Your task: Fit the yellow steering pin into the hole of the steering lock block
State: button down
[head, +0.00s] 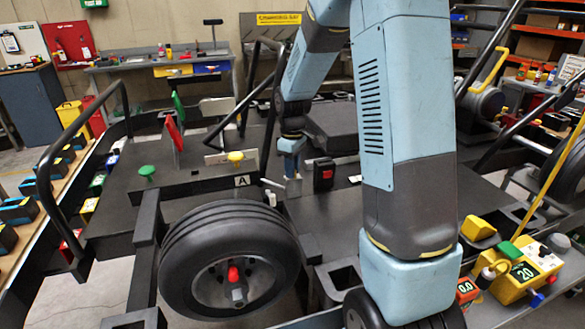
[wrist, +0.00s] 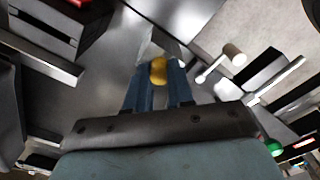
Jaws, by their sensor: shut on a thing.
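My gripper (head: 292,172) reaches down over the dark kart deck, right of the plate marked A. In the wrist view its two blue fingers (wrist: 159,82) are shut on the yellow steering pin (wrist: 158,70), whose rounded yellow part shows between the fingertips. The head view does not clearly show the held pin. A pale metal piece (head: 293,188) is at the fingertips in the head view. I cannot tell whether it is the steering lock block. The block's hole and the pin's lower end are not visible, so I cannot tell whether they touch.
A white-ended lever (wrist: 235,55) is close beside the fingers. A red-fronted switch box (head: 323,174) stands right of my gripper. A yellow knob (head: 235,157) and a green knob (head: 147,171) stand to the left. A large tyre (head: 185,245) is in front.

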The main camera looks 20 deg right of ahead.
jog(key=shift+f, duration=0.1)
jog(key=c, duration=0.9)
grip_release()
notch_tip(320, 180, up, 13)
jog(key=s+r+m+t, duration=0.1)
jog(key=s+r+m, duration=0.1)
jog(key=s+r, duration=0.35)
jog(key=s+r+m+t, duration=0.2)
jog(key=s+r, duration=0.1)
jog(key=s, duration=0.6)
jog(key=s+m+t, duration=0.2)
jog(key=s+m, duration=0.3)
jog(key=s, duration=0.8)
jog(key=shift+s+t, duration=0.3)
jog(key=shift+s, duration=0.1)
